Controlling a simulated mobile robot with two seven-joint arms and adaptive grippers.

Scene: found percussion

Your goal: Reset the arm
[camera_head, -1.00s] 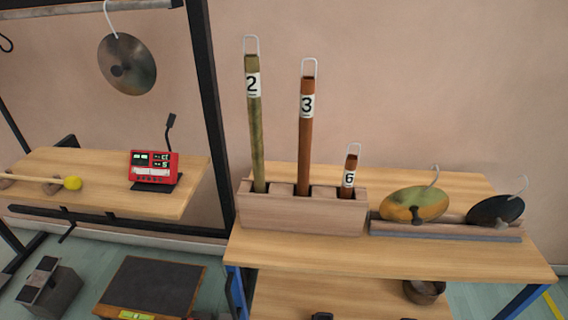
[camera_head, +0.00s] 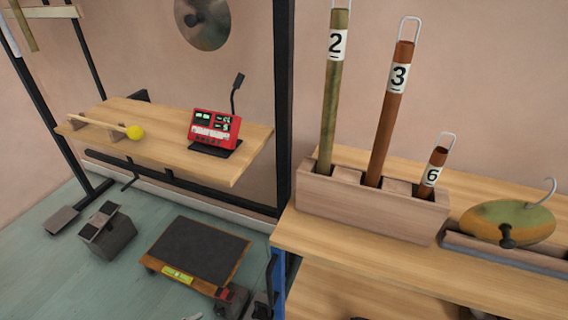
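Neither of my grippers can be made out in the head view. Small dark shapes at the bottom edge are too cut off to identify. No object named by the task shows apart from my arms. The wooden block rack (camera_head: 372,207) on the right bench holds a greenish tube marked 2 (camera_head: 332,95), a reddish-brown tube marked 3 (camera_head: 390,115) and a short tube marked 6 (camera_head: 433,172). Each has a wire loop on top.
A red meter (camera_head: 213,127) and a yellow-headed mallet (camera_head: 134,132) are on the left bench (camera_head: 238,160). A disc (camera_head: 203,20) hangs above. A mottled disc (camera_head: 512,220) rests at right. A low dark-topped platform (camera_head: 198,248) and a grey block (camera_head: 110,235) stand on the floor.

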